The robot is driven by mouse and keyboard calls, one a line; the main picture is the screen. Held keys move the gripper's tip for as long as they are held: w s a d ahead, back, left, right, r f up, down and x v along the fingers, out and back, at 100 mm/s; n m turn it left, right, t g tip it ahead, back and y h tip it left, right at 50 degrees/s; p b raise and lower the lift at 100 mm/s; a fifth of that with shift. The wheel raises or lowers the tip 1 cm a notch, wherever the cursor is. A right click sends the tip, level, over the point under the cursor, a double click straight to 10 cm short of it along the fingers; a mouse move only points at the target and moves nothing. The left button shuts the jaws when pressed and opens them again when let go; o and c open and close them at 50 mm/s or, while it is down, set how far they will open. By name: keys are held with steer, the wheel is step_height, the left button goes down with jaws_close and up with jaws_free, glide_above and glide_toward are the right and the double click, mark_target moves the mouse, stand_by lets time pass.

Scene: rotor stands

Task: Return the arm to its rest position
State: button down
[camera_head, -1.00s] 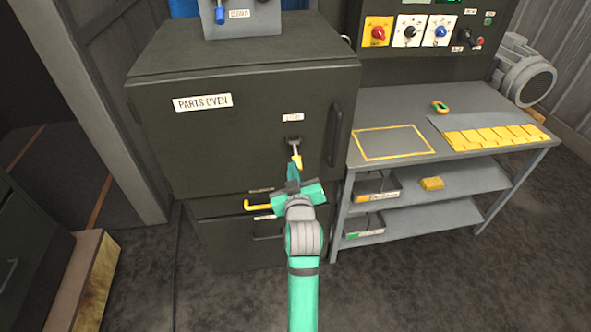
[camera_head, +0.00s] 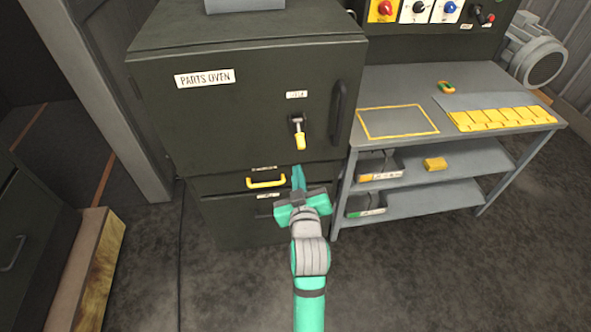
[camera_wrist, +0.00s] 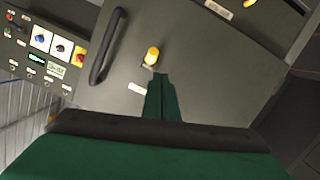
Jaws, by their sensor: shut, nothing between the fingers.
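My green arm reaches up from the bottom of the head view. My gripper (camera_head: 298,178) is shut and empty, in front of the parts oven (camera_head: 240,130), below a yellow-tipped latch lever (camera_head: 300,138) on its door. The lever hangs down, and the fingertips look apart from it in the head view. In the wrist view my shut fingers (camera_wrist: 161,82) point toward the lever's yellow end (camera_wrist: 152,55); the gap there is hard to judge. The oven door looks closed, with a dark vertical handle (camera_head: 337,115).
A yellow handle (camera_head: 266,183) sticks out on the lower cabinet, left of my gripper. A grey workbench (camera_head: 400,90) with shelves stands to the right, with yellow blocks (camera_head: 500,118) on top. Floor around the arm is clear.

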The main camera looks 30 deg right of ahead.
steer(key=shift+f, duration=0.1)
steer(key=s+a+f+n+t+y, duration=0.1)
steer(key=s+a+f+y, duration=0.1)
steer(key=s+a+f, duration=0.6)
steer(key=s+a+f+y, duration=0.1)
steer(key=s+a+f, duration=0.5)
steer(key=a, duration=0.4)
steer(key=s+a+y, duration=0.2)
steer(key=s+a, duration=0.3)
steer(key=s, duration=0.4)
steer(key=s+a+r+y, duration=0.1)
steer(key=s+a+y, duration=0.1)
steer(key=s+a, duration=0.4)
steer(key=s, duration=0.4)
steer(key=shift+s+r+n, duration=0.2)
steer(key=shift+r+n, duration=0.1)
steer(key=shift+s+d, duration=0.1)
